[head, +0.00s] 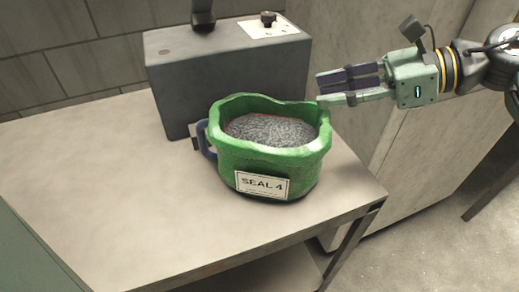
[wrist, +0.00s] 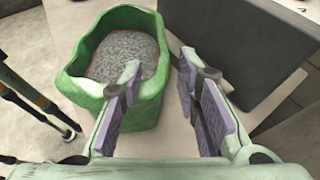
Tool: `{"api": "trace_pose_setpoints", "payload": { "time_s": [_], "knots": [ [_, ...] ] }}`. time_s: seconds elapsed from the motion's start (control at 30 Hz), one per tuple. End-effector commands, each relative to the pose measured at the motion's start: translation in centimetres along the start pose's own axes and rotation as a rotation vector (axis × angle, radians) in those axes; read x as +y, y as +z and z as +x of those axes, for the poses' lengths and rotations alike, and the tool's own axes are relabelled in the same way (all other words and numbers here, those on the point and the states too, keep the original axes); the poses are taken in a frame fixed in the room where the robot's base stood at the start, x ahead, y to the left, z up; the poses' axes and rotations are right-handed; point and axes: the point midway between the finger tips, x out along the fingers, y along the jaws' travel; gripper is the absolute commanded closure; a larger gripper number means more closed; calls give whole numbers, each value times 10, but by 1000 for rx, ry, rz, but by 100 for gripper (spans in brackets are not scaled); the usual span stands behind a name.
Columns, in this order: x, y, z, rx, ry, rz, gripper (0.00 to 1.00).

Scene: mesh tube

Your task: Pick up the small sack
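The small sack (head: 262,167) is green, open at the top and filled with grey grainy material. In the wrist view the sack (wrist: 149,107) is at the upper left, beyond the fingers. My gripper (head: 318,88) is at the upper right of the head view, beside and above the sack's right rim.
The table (head: 90,180) is clear to the left and front of the sack. A dark grey box-like machine (head: 180,80) stands close behind the sack, against a tiled wall. A beige cabinet panel (head: 440,150) stands to the right, beyond the table edge.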

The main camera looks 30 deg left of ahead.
Motion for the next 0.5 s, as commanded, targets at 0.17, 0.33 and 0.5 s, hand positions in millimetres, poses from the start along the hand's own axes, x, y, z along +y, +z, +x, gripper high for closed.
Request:
{"api": "trace_pose_setpoints", "payload": {
  "time_s": [0.17, 0.33, 0.5],
  "knots": [
    [1, 1, 29, 2, 3, 0, 70],
    [1, 1, 41, 1, 2, -1, 70],
    [1, 1, 63, 3, 3, 2, 70]
  ]
}}
